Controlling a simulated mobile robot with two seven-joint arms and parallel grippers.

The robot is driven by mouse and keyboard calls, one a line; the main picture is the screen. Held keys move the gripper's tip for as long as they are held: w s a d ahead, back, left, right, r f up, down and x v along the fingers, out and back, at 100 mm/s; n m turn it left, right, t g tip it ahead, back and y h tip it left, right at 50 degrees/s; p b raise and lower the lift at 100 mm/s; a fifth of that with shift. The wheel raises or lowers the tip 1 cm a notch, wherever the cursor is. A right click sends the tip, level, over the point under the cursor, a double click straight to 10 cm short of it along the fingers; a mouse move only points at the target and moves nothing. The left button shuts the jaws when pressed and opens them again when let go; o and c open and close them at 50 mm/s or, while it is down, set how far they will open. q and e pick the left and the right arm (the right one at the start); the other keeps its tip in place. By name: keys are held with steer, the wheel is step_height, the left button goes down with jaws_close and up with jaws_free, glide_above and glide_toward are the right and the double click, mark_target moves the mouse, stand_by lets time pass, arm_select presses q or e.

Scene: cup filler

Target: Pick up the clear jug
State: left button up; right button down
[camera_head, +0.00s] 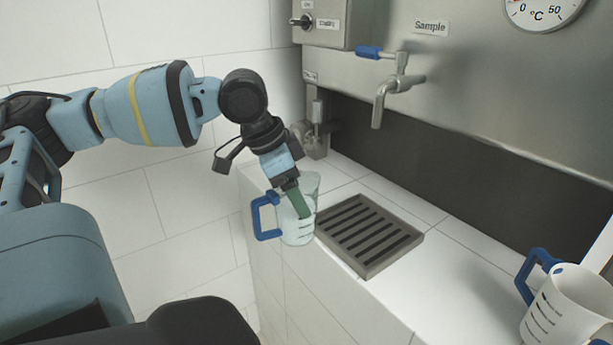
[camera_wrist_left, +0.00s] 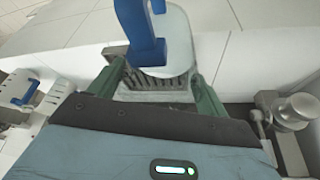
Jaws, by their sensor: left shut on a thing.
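The clear jug (camera_head: 291,234) has a blue handle on its left side and stands upright at the near edge of the white counter, left of the drip tray. I cannot tell whether its base touches the counter. My left gripper (camera_head: 301,207) reaches down to it from above, its green fingers shut on the jug wall. In the left wrist view the jug (camera_wrist_left: 178,42) is between the fingertips (camera_wrist_left: 163,85), with its blue handle toward the camera. My right gripper is not in view.
The slotted drip tray (camera_head: 418,237) lies right of the jug, below a tap (camera_head: 379,105) with a blue lever. A white jug (camera_head: 570,312) with a blue handle stands at the right. A metal fitting (camera_head: 315,140) is behind the gripper.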

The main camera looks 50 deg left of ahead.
mark_target(274, 192)
arm_select(q)
steer(key=shift+s+a+p, duration=0.2)
steer(key=shift+s+a, duration=0.15)
steer(key=shift+s, duration=0.45)
steer(key=shift+s+a+p, duration=0.2)
steer(key=shift+s+a, duration=0.15)
steer(key=shift+s, duration=0.45)
